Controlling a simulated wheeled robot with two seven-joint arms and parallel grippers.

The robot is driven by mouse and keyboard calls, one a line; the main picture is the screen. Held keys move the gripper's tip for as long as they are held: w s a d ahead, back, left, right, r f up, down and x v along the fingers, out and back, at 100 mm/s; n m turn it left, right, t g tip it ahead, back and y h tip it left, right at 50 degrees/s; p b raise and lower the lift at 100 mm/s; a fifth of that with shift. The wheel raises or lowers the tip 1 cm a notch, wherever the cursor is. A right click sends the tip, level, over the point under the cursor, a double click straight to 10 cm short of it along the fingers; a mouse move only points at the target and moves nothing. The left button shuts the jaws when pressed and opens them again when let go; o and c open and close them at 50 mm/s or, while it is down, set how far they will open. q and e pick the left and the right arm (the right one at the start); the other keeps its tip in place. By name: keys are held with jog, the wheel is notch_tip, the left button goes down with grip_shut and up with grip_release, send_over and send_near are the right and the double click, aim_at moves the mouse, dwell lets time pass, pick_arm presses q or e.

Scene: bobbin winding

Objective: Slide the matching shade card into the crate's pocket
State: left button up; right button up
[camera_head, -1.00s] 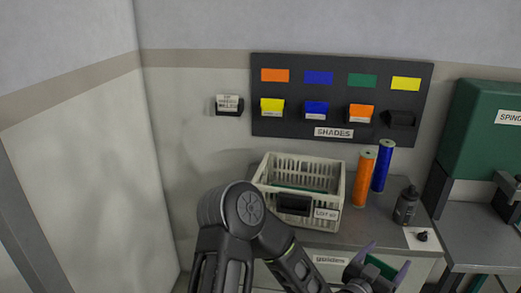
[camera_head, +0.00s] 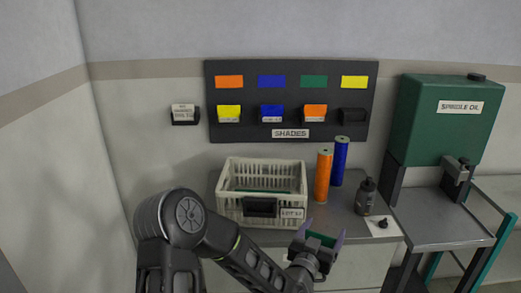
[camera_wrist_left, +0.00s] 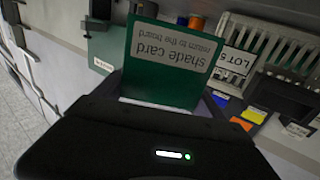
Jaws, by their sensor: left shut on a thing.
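A green shade card (camera_wrist_left: 168,62) stands out of my left gripper (camera_head: 318,243), which is shut on it; its printed text reads upside down in the left wrist view. In the head view the card (camera_head: 322,238) shows as a small green patch between the fingers. The cream slatted crate (camera_head: 230,205) stands on the bench, left of and beyond the gripper. Its black pocket (camera_head: 260,207) is on the front wall, beside a lot label; it also shows in the left wrist view (camera_wrist_left: 281,96). Card and pocket are apart. Something green shows inside the crate. My right gripper is not in view.
An orange spool (camera_head: 323,176), a blue spool (camera_head: 340,160) and a dark bottle (camera_head: 366,197) stand right of the crate. The shades board (camera_head: 290,95) holds yellow, blue and orange cards; its rightmost holder (camera_head: 353,115) looks empty. A green spindle oil tank (camera_head: 445,120) is at right.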

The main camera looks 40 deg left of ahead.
pick_arm(q)
jog(key=a+r+n+g+y+p, duration=0.1)
jog(key=a+r+n+y, duration=0.1)
jog(key=a+r, duration=0.7)
jog(key=w+a+r+n+g+y+p, duration=0.1)
jog(key=a+r+y, duration=0.4)
jog(key=a, duration=0.8)
notch_tip(320, 180, up, 4)
jog(key=shift+w+a+f+n+p, duration=0.15)
jog(key=shift+a+n+p, duration=0.25)
jog(key=shift+n, duration=0.5)
jog(key=shift+f, duration=0.1)
notch_tip(320, 180, down, 7)
jog(key=b, duration=0.3)
jog(key=shift+b, duration=0.3)
jog(key=shift+r, duration=0.2)
jog(key=shift+d, duration=0.1)
